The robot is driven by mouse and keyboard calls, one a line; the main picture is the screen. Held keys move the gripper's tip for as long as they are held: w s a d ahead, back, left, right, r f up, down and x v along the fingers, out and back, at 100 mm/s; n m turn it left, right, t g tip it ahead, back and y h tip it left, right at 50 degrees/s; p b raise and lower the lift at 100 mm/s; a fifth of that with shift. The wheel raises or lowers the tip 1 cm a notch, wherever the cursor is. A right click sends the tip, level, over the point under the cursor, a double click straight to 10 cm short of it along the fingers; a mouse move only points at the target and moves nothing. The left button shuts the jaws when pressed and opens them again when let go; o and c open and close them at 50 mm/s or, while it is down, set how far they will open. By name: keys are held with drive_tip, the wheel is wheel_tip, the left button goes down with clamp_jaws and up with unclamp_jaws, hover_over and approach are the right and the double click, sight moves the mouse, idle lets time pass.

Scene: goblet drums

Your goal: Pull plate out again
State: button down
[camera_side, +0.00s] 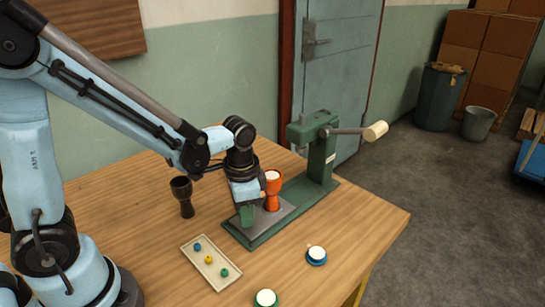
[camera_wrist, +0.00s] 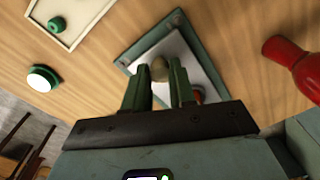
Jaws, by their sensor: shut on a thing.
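The grey metal plate (camera_side: 284,212) lies on the green base of the lever press (camera_side: 320,160). In the wrist view the plate (camera_wrist: 190,48) has a small olive knob (camera_wrist: 160,68) between my green fingers. My gripper (camera_side: 247,214) is low over the plate's front-left part, shut on its knob. An orange-red goblet drum (camera_side: 272,190) with a pale top stands upright, close behind my gripper; its foot is partly hidden. A red flared shape (camera_wrist: 292,62) shows at the right of the wrist view; I cannot tell whether it is the same drum.
A dark goblet drum (camera_side: 182,196) stands at the left. A shallow tray (camera_side: 212,275) holds small blue, yellow and green pieces. A blue-rimmed disc (camera_side: 316,256) and a green-rimmed disc (camera_side: 266,298) lie near the front. The press lever (camera_side: 350,131) extends right. Table right of the press is clear.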

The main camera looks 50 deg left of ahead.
drive_tip(key=shift+s, duration=0.3)
drive_tip(key=c, duration=0.9)
unclamp_jaws()
drive_tip(key=shift+w, duration=0.1)
drive_tip(key=shift+d+r, duration=0.2)
drive_tip(key=shift+r, duration=5.8)
drive_tip(key=shift+r, duration=3)
